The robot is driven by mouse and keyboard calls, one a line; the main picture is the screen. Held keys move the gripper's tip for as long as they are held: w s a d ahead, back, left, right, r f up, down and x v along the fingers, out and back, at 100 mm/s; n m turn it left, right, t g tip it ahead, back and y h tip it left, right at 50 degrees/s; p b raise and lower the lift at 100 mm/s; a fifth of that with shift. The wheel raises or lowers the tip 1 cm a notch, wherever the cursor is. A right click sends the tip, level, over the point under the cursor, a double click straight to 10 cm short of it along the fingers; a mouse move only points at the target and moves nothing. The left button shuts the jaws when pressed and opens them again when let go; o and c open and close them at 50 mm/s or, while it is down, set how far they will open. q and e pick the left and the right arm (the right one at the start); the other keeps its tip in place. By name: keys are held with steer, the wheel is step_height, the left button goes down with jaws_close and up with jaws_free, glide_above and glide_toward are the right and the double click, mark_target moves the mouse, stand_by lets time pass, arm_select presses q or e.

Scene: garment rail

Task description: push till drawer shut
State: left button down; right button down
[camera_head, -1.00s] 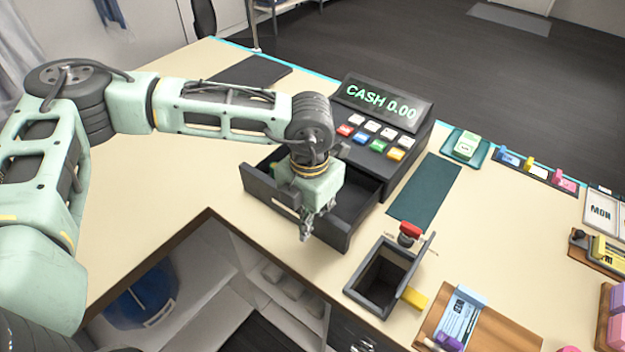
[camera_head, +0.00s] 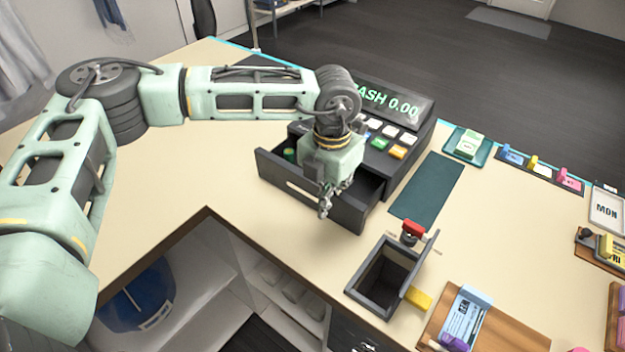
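The cash register (camera_head: 412,130) stands on the counter with a green "CASH 0.00" display, partly hidden by my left arm. Its dark till drawer (camera_head: 285,182) sticks out toward the front, partly open. My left gripper (camera_head: 326,208) points down at the drawer's front panel, around the panel's middle. Its fingers look close together, and I cannot tell whether they touch the panel. A green item (camera_head: 290,155) shows inside the drawer at the left. My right gripper is not in view.
A dark green mat (camera_head: 427,186) lies right of the register. An open dark box (camera_head: 382,281) with a red-topped part (camera_head: 413,231) stands at the counter's front edge. A wooden board (camera_head: 490,325) is at lower right. The counter left of the drawer is clear.

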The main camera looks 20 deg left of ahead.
arm_select(q)
steer(key=w+d+b, duration=0.2)
steer(key=w+d, duration=0.1)
steer(key=w, duration=0.6)
steer(key=shift+w+d+b, duration=0.25)
steer(key=shift+w+b, duration=0.1)
stand_by(0.3)
step_height(320, 180, up, 8)
steer(key=s+p, duration=0.1)
steer(key=p, duration=0.2)
steer(key=shift+s+a+p, duration=0.25)
steer(key=shift+a+p, duration=0.05)
steer(key=shift+p, duration=0.05)
stand_by(0.4)
stand_by(0.4)
